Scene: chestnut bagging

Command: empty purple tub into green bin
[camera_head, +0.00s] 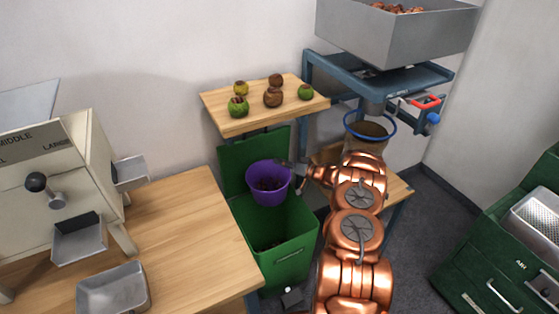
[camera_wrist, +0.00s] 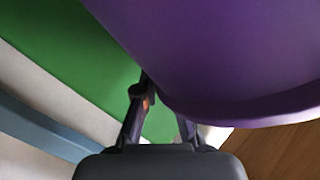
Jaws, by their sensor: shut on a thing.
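A green surface (camera_wrist: 85,60) also shows behind the tub in the wrist view.
A wooden shelf (camera_head: 225,120) with several chestnuts and husks is just behind the bin. A wooden table (camera_head: 190,225) with a metal tray (camera_head: 112,290) stands left. A blue frame with a grey hopper (camera_head: 400,35) and a blue-ringed bag (camera_head: 370,128) stands right.

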